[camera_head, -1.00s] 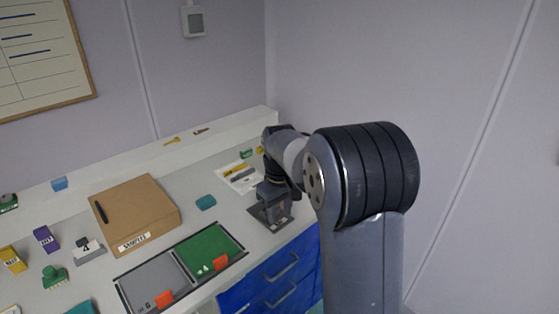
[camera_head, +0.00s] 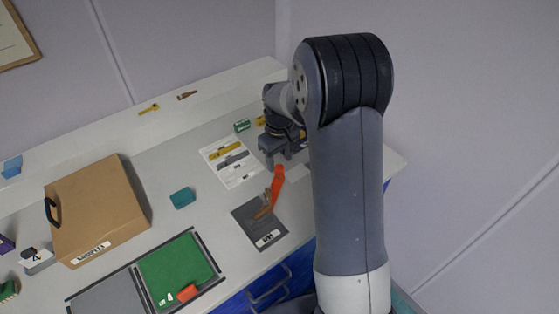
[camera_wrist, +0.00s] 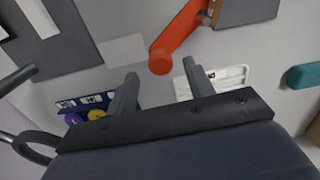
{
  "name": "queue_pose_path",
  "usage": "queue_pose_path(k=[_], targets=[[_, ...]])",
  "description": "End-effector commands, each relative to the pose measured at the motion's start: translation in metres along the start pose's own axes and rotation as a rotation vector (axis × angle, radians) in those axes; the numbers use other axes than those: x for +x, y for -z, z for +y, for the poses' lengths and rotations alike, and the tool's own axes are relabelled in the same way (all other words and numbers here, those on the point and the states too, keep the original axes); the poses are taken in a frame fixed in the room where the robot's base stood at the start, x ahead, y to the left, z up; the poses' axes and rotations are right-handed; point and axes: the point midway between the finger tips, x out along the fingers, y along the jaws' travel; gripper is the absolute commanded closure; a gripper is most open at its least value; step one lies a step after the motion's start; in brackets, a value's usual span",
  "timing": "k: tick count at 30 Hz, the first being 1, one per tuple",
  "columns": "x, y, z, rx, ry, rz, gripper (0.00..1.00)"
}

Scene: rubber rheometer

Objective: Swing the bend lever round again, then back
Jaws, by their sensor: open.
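The bend lever is an orange bar (camera_head: 277,187) on a dark grey base plate (camera_head: 275,238) with a white label. A brown piece (camera_head: 263,212) is at its lower end. My gripper (camera_head: 271,164) is at the lever's upper end. In the wrist view the orange lever (camera_wrist: 182,32) runs down to a rounded end that appears between the tips of my open gripper (camera_wrist: 160,69). The fingers look apart from the lever; whether it is level with them I cannot tell.
A white sheet with a yellow item (camera_head: 228,155) and a green box (camera_head: 242,126) lie beside my gripper. A teal block (camera_head: 182,198), a cardboard box (camera_head: 95,210) and a green mat (camera_head: 178,268) are to the left. A white ledge (camera_head: 120,125) runs along the wall.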

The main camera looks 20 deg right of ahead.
Motion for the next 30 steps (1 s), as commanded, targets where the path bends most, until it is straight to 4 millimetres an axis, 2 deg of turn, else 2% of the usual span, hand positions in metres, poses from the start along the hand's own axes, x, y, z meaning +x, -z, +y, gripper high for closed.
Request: queue_pose_path(k=[6, 16, 30], targets=[[0.021, 0.000, 0.000, 0.000, 0.000, 0.000, 0.50], [0.024, 0.001, 0.000, 0.000, -0.001, 0.002, 0.51], [0.023, 0.001, 0.000, 0.000, -0.001, 0.002, 0.89]])
